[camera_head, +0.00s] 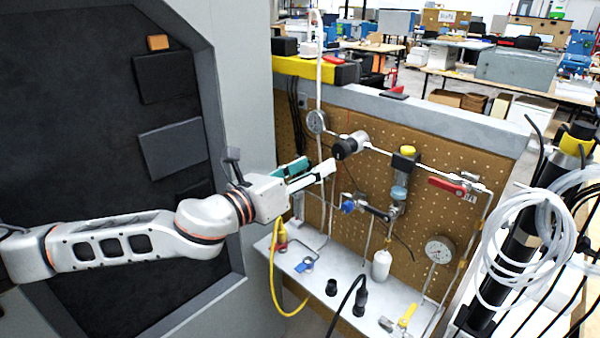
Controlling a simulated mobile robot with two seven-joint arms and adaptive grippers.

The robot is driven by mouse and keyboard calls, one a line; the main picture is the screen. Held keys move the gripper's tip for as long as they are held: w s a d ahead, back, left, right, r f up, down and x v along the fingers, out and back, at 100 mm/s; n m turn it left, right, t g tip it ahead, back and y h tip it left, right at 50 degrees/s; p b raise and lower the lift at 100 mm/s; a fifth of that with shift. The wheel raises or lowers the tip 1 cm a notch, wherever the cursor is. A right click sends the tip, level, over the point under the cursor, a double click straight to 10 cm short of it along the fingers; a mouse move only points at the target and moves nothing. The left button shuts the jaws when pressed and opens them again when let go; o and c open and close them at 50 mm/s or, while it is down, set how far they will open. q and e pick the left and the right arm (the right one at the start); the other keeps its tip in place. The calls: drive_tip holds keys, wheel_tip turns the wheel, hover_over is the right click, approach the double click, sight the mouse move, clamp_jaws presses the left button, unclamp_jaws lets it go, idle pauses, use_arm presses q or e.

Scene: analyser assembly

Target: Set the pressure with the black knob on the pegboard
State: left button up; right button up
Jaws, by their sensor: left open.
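The pegboard (432,205) stands behind a white shelf and carries pipes, valves and gauges. The black knob (343,149) sits at its upper middle, on the left end of a grey metal body on the pipe. A small round gauge (317,122) is above and left of the knob, and a larger gauge (439,250) is at the lower right. My left gripper (320,168) comes in from the left, with its fingers pointing right. It is open and empty, just left of and slightly below the knob. I cannot tell whether it touches anything. My right gripper is not in view.
A red-handled valve (447,186) is right of the knob, and a blue knob (348,207) is below it. A yellow hose (273,275) hangs below my left gripper. Coiled white tubing (522,245) is at the right. A large grey panel (238,60) stands at the left.

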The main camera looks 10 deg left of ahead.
use_arm(q)
drive_tip(key=v, duration=0.3)
drive_tip(key=shift+s+a, duration=0.1)
drive_tip(key=shift+s, duration=0.05)
drive_tip(key=s+f+n+g+y, duration=0.1)
drive_tip(key=s+f+n, duration=0.2)
drive_tip(key=f+n, duration=0.8)
drive_tip(key=s+f+n+y, duration=0.1)
drive_tip(key=s+f+n, duration=0.1)
drive_tip(key=f+n, duration=0.95)
drive_tip(key=s+a+f+n+g+y, duration=0.1)
drive_tip(key=s+a+f+n, duration=0.3)
drive_tip(key=f, duration=0.5)
drive_tip(key=s+a+f+n+g+y, duration=0.1)
drive_tip(key=s+a+f+n+y, duration=0.2)
drive_tip(key=s+a+f+n, duration=0.2)
drive_tip(key=s+a+f+n+g+y, duration=0.1)
drive_tip(key=s+a+f+n, duration=0.3)
drive_tip(key=s+f, duration=0.7)
drive_tip(key=shift+s+a+f+y, duration=0.2)
drive_tip(key=shift+a+f+y, duration=0.5)
drive_tip(key=shift+f+y, duration=0.1)
